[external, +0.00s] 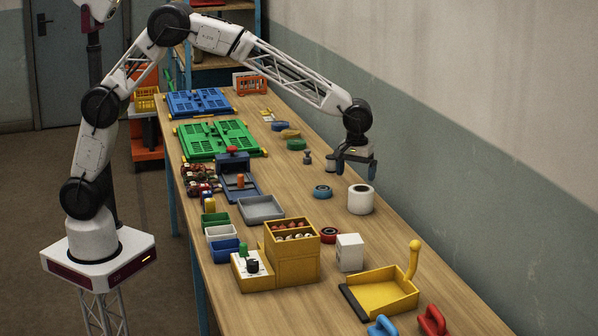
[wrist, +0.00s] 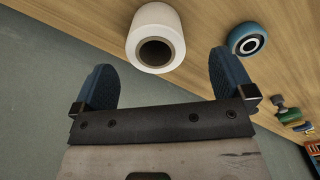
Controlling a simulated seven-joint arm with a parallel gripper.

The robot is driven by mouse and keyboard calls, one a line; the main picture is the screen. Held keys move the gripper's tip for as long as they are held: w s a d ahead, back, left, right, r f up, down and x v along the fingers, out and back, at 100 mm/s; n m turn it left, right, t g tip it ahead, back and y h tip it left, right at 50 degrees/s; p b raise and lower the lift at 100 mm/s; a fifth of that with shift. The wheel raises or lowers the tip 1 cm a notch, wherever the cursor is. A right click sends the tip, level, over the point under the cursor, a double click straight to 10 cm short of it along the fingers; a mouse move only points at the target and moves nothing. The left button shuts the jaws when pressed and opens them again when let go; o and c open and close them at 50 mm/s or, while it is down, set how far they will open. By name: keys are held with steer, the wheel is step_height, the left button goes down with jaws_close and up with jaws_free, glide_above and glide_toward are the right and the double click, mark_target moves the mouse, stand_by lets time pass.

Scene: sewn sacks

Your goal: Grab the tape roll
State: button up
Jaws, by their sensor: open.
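The tape roll is most likely the white roll (external: 361,204) standing upright on the wooden table near its right edge. In the wrist view the white roll (wrist: 172,20) shows its dark hollow core, just beyond and between my fingertips. My gripper (external: 355,170) is open and empty, with two blue fingers, above the table and a little behind the roll in the external view. The fingers (wrist: 162,68) in the wrist view are spread apart and do not appear to touch the roll.
A blue wheel (external: 322,192) lies left of the roll; it also shows in the wrist view (wrist: 247,38). A red roll (external: 328,235), a white box (external: 349,253) and a yellow dustpan (external: 380,292) are nearer the front. A grey wall runs along the right.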

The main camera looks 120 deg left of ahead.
mark_target(362, 188)
steer(key=shift+w+a+f+n, duration=0.2)
steer(key=shift+w+a+f, duration=0.1)
steer(key=shift+a+f, duration=0.35)
steer(key=shift+w+a+f+n, duration=0.2)
steer(key=shift+w+a+f, duration=0.15)
steer(key=shift+a, duration=0.35)
steer(key=shift+f, duration=0.15)
steer(key=shift+f, duration=1.2)
steer(key=shift+f, duration=0.1)
steer(key=shift+s+f, duration=0.1)
steer(key=shift+f, duration=2.4)
steer(key=shift+c, duration=0.5)
steer(key=c, duration=0.6)
steer(key=shift+c, duration=0.2)
